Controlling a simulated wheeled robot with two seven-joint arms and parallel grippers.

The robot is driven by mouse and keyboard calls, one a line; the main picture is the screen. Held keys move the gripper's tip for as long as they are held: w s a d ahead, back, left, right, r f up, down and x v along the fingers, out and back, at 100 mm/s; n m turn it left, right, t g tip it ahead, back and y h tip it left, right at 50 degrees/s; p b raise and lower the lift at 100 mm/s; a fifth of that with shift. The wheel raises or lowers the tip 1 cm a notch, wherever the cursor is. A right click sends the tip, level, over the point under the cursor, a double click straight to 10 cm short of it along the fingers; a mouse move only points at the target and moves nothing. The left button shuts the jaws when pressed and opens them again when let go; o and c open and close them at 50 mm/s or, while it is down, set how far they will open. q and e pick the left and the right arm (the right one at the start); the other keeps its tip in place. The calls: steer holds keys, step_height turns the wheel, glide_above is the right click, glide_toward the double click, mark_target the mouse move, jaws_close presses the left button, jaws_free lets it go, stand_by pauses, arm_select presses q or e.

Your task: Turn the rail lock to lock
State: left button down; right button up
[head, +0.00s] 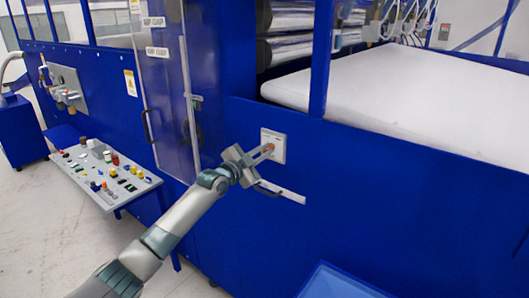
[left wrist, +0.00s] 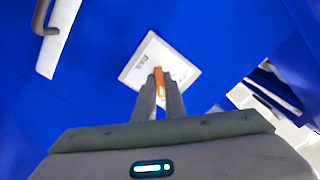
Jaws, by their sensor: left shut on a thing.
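The rail lock is a white square plate (head: 272,146) with an orange handle (head: 269,148) on the blue machine side. In the left wrist view the plate (left wrist: 178,62) looks tilted, with the orange handle (left wrist: 159,82) in front of it. My left gripper (head: 262,152) reaches up to the plate. In the left wrist view its two fingers (left wrist: 159,95) are closed on either side of the orange handle. The fingers hide part of the handle and the lower part of the plate. The print on the plate is too small to read. My right gripper is not in view.
A black handle on a white strip (head: 285,194) is just below the plate. A clear door (head: 165,90) is left of my arm, and a white foam slab (head: 420,95) lies above right.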

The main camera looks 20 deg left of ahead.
arm_select(q)
steer(key=shift+f+n, duration=0.1)
steer(key=shift+n, duration=0.2)
steer(key=n+b, duration=0.3)
steer(key=n, duration=0.9)
steer(key=shift+d, duration=0.1)
steer(key=n+p, duration=0.1)
steer(key=n, duration=0.4)
stand_by(0.4)
steer(key=c, duration=1.8)
jaws_free()
